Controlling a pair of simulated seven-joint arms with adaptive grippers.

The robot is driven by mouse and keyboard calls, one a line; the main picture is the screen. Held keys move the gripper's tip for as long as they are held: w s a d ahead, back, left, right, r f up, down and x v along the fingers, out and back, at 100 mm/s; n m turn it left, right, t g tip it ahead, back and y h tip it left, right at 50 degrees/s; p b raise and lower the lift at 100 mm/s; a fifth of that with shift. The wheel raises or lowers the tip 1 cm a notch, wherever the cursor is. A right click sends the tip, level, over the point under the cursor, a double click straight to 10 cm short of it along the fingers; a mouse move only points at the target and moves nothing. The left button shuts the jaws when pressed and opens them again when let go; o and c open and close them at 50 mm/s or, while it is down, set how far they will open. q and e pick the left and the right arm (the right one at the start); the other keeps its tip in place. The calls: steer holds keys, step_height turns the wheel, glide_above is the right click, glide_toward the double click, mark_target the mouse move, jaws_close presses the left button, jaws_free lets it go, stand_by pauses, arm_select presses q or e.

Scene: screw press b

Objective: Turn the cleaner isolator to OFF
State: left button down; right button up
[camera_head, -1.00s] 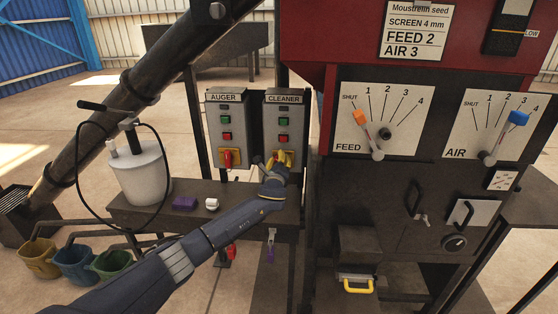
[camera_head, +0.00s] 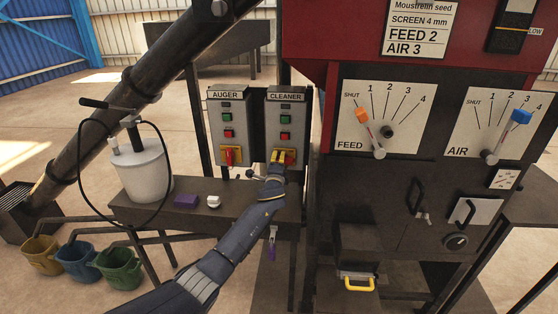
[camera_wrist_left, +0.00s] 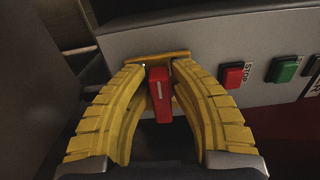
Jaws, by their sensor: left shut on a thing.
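The cleaner isolator (camera_head: 291,154) is the red and yellow switch low on the grey CLEANER box (camera_head: 286,109). My left gripper (camera_head: 282,160) is in front of it and covers much of it in the head view. In the left wrist view, the yellow fingers (camera_wrist_left: 161,72) are closed around the isolator's red handle (camera_wrist_left: 160,100), which has a white line on it. There the handle's long side runs across the row of buttons. The isolator's position markings cannot be read. My right gripper is out of view.
The AUGER box (camera_head: 227,115) with its own red handle (camera_head: 231,156) stands close on the left. A purple block (camera_head: 186,201) and a small white object (camera_head: 214,201) lie on the bench below. The dark press body (camera_head: 345,195) is close on the right.

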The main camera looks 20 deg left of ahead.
arm_select(q)
steer(key=shift+n, duration=0.4)
steer(key=c, duration=1.3)
jaws_free()
steer(key=shift+f, duration=0.1)
